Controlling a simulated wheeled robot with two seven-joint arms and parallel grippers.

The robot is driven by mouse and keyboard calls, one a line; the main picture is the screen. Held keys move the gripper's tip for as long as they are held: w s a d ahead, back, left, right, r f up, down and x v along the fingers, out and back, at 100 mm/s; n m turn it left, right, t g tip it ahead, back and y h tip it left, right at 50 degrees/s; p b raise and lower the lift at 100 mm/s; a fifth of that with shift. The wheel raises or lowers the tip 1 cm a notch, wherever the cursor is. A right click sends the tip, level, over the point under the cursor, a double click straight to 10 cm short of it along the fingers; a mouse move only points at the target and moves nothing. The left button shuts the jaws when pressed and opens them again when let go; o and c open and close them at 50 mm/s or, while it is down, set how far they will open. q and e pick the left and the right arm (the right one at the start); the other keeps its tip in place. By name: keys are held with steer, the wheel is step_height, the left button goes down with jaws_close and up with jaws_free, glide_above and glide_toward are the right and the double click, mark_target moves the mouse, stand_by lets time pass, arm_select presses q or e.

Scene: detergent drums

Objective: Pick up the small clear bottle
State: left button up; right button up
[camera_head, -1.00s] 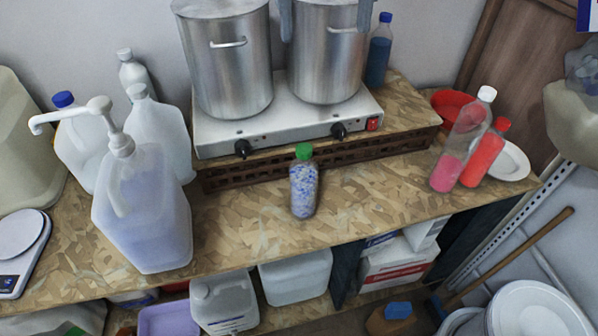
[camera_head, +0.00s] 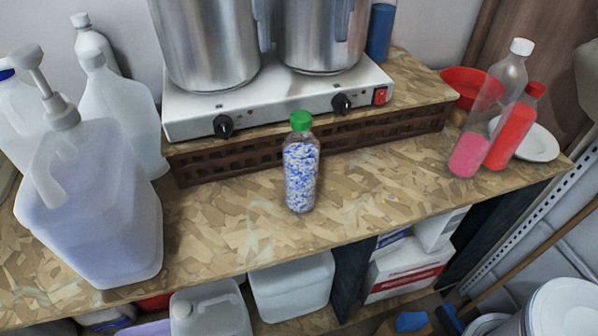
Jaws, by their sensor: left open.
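The small clear bottle (camera_head: 301,178) stands upright near the middle of the wood-chip bench. It has a green cap and holds blue and white granules. Nothing touches it. My left gripper (camera_head: 304,42) shows only as two grey-blue fingers at the top edge, in front of the steel pots. They are spread apart with nothing between them, above and behind the bottle in the picture. The rest of that arm is out of frame. My right gripper is not in view.
A hot plate (camera_head: 280,100) with two steel pots stands on a raised shelf behind the bottle. A large pump jug (camera_head: 95,205) stands at left. A pink-filled bottle (camera_head: 468,155), a red bottle (camera_head: 508,138) and a white plate (camera_head: 541,145) are at right. Bench beside the bottle is clear.

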mark_target(303, 115)
arm_select(q)
step_height(303, 115, down, 4)
steer(key=shift+r+b, duration=0.2)
steer(key=shift+b, duration=0.9)
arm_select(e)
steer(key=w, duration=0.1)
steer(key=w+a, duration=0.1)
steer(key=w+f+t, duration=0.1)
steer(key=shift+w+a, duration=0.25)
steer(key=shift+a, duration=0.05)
arm_select(q)
steer(key=shift+f, duration=0.1)
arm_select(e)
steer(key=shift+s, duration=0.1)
arm_select(q)
step_height(303, 115, down, 12)
steer(key=p, duration=0.3)
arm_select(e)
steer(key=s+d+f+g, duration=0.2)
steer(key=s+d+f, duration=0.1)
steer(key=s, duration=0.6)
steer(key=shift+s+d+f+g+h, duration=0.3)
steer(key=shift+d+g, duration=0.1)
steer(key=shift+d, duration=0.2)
arm_select(q)
steer(key=shift+f, duration=0.15)
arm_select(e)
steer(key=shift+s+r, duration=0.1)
